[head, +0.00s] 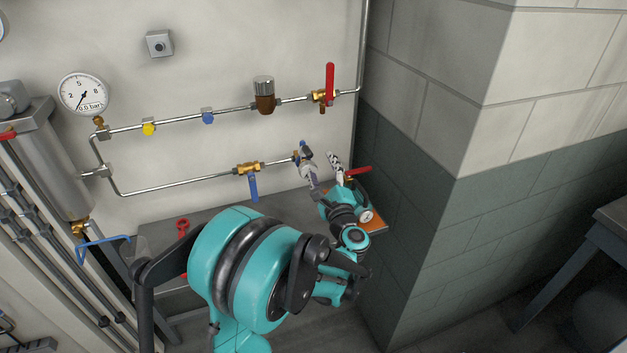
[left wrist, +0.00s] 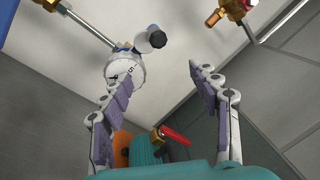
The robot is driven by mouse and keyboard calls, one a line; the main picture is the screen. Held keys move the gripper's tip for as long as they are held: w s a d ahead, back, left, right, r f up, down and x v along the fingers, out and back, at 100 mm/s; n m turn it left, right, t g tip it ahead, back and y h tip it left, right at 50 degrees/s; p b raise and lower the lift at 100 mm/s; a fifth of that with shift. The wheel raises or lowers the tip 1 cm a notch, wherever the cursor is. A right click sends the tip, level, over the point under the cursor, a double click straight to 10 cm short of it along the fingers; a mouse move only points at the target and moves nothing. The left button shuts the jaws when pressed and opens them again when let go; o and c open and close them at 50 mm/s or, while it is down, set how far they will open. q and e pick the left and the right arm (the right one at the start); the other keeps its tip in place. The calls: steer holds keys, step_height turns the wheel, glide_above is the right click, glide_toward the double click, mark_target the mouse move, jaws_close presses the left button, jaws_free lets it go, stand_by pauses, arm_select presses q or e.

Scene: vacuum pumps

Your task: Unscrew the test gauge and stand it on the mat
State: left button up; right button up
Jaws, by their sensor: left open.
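My left gripper (head: 321,160) is open below the end of the lower pipe; its two spread fingers also show in the left wrist view (left wrist: 163,74). The test gauge (left wrist: 126,67), a small white dial with scale marks, shows there at the pipe end, beside a blue fitting. The left finger's tip overlaps its lower edge; I cannot tell whether they touch. In the head view the gauge is hard to make out. The orange-brown mat (head: 377,226) lies on the bench, partly hidden by my arm. My right gripper is not in view.
A red-handled brass valve (head: 357,172) stands near the mat, close to the gripper. A blue-handled valve (head: 250,172) sits on the lower pipe. A large pressure gauge (head: 83,93) is at upper left. The tiled wall corner (head: 440,190) bounds the right side.

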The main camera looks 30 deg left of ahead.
arm_select(q)
steer(key=w+d+r+m+t+h, duration=0.25)
steer(key=d+m+h, duration=0.2)
steer(key=m, duration=0.55)
steer(key=w+d+r+m+t+h, duration=0.2)
steer(key=d+m+t+h, duration=0.3)
steer(key=m, duration=0.5)
steer(key=d+f+m+g+h+b, duration=0.2)
steer(key=d+f+m+g+h, duration=0.35)
steer(key=m, duration=1.35)
steer(key=s+a+f+m+g+y, duration=0.35)
steer(key=a+f+m+y, duration=0.35)
steer(key=m, duration=0.6)
steer(key=s+a+r+m+y+b, duration=0.1)
steer(key=s+a+r+m+y, duration=0.1)
steer(key=a+r+m+y, duration=0.3)
steer(key=a+m+g+y, duration=0.1)
steer(key=a+m+y, duration=0.2)
steer(key=a, duration=0.2)
steer(key=shift+s+m+y+b, duration=0.3)
steer(key=shift+s+y+b, duration=0.05)
steer(key=shift+y+b, duration=0.05)
